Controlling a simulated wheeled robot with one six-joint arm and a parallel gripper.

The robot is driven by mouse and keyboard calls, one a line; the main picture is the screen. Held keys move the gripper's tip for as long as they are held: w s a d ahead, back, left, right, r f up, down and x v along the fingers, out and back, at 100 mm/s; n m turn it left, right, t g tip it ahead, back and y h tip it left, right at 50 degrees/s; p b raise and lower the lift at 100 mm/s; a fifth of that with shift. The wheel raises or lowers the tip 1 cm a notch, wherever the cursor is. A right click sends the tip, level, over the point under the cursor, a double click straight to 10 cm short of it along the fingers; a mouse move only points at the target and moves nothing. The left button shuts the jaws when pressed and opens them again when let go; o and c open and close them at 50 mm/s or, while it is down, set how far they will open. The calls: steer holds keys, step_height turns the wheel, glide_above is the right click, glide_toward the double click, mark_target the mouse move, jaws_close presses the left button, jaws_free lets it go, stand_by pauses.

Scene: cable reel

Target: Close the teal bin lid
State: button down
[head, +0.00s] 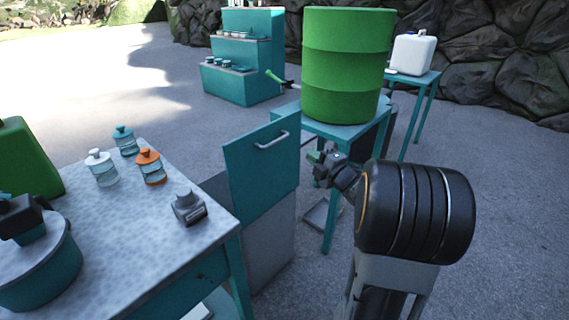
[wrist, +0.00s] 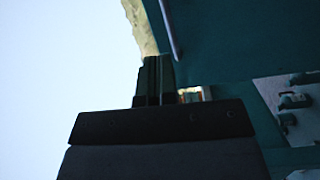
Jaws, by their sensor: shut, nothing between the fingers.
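The teal bin lid (head: 250,172) stands upright, raised open above the grey bin (head: 268,245), with a pale bar handle (head: 271,140) near its top edge. The bin's inside is mostly hidden. My gripper (head: 316,166) is just to the right of the lid, around the height of its middle. I cannot tell whether it touches the lid. In the wrist view, the shut fingers (wrist: 154,75) point up beside the dark teal lid (wrist: 240,40), and nothing is between them. The handle also shows there (wrist: 170,28).
A speckled table (head: 130,225) with jars, a grey device (head: 188,207) and a teal pot (head: 40,265) stands left of the bin. A green barrel (head: 347,65) on a teal table is behind my gripper. A white canister (head: 413,54) stands farther back. Open floor lies behind the bin.

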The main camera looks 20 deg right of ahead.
mark_target(279, 141)
steer(key=w+a+n+y+b, duration=0.2)
steer(key=w+a+n+y, duration=0.1)
steer(key=w, duration=0.7)
steer(key=shift+w+a+f+n+y, duration=0.15)
steer(key=shift+a+f+n+y, duration=0.3)
steer(key=shift+a, duration=0.6)
steer(key=shift+w+r, duration=0.1)
steer(key=shift+r, duration=0.1)
